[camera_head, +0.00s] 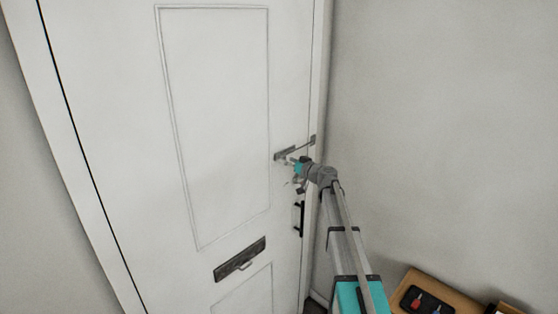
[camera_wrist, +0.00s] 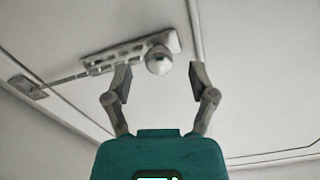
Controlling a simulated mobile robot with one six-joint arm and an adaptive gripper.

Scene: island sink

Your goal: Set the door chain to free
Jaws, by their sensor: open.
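The door chain's slotted track (camera_head: 285,154) is on the white door (camera_head: 215,120) near its right edge. In the wrist view the track (camera_wrist: 105,64) lies ahead of my gripper, with a round knob (camera_wrist: 159,60) at its right end. The chain (camera_wrist: 58,82) runs from the track to a small plate (camera_wrist: 25,88) at the left, on the frame side. My gripper (camera_wrist: 160,82) is open, and the knob appears between and just beyond its fingertips. Whether a finger touches the knob I cannot tell. In the head view my gripper (camera_head: 291,164) is just below the track.
A dark door handle (camera_head: 298,218) is below my gripper. A letter slot (camera_head: 240,259) is lower on the door. The bare wall (camera_head: 440,130) is to the right. A wooden surface (camera_head: 455,295) with a dark tray (camera_head: 425,301) is at the bottom right.

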